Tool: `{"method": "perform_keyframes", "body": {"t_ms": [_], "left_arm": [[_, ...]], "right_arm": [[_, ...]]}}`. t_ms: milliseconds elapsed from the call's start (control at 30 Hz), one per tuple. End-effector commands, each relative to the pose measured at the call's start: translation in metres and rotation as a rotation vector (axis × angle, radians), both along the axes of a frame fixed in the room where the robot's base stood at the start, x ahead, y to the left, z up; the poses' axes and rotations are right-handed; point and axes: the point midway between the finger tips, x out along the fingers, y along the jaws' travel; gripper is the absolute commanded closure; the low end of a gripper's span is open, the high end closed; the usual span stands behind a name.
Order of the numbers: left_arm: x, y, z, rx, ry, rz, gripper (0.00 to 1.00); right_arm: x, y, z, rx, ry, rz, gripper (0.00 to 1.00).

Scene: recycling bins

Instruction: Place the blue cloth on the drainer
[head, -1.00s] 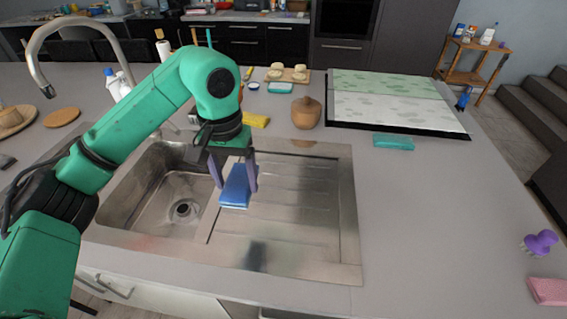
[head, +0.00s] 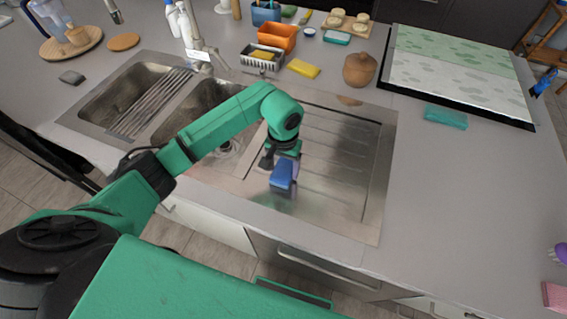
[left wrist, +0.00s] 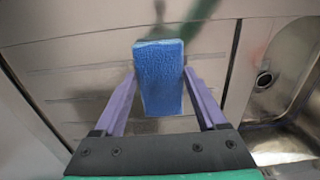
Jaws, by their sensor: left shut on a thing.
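The blue cloth (head: 282,179), a folded block, is held between the purple fingers of my left gripper (head: 285,169), over the left part of the drainer. In the left wrist view the cloth (left wrist: 160,84) stands between both fingers of the gripper (left wrist: 160,88). The drainer (head: 345,165) is the ribbed steel board right of the sink bowls, and it is bare. It fills the background of the left wrist view (left wrist: 75,78). Whether the cloth's lower edge touches the steel is hard to tell. My right gripper is out of view.
The sink bowl (head: 205,105) lies left of the drainer, with a rack (head: 152,103) over the other bowl.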

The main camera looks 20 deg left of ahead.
Motion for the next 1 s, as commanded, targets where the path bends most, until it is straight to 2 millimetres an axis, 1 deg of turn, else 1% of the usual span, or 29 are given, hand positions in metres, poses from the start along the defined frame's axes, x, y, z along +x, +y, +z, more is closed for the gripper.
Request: {"method": "perform_keyframes", "body": {"t_ms": [167,267,300,367,567,667,733,867,967,1000], "left_arm": [[0.001,0.000,0.000,0.000,-0.002,0.000,0.71],[0.001,0.000,-0.003,0.000,-0.002,0.000,0.71],[0.001,0.000,-0.003,0.001,-0.001,0.000,0.22],[0.000,0.000,-0.002,0.000,-0.001,0.000,0.00],[0.000,0.000,-0.002,0.000,-0.001,0.000,0.00],[0.000,0.000,0.002,-0.001,-0.001,0.001,0.00],[0.002,0.000,0.005,0.000,-0.004,0.000,0.00],[0.002,0.001,0.029,0.000,-0.008,-0.001,0.00],[0.002,0.001,0.056,0.000,-0.009,0.000,0.00],[0.002,0.001,0.068,0.001,-0.010,0.000,0.00]], "right_arm": [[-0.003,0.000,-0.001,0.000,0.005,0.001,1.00],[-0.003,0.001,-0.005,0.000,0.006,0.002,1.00],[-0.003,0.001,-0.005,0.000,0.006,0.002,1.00],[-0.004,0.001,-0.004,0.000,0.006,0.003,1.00],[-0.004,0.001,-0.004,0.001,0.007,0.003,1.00],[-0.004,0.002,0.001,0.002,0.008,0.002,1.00],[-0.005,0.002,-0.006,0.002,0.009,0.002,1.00],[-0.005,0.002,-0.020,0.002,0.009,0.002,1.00],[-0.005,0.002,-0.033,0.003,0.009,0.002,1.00],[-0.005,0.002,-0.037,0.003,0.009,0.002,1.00]]}}
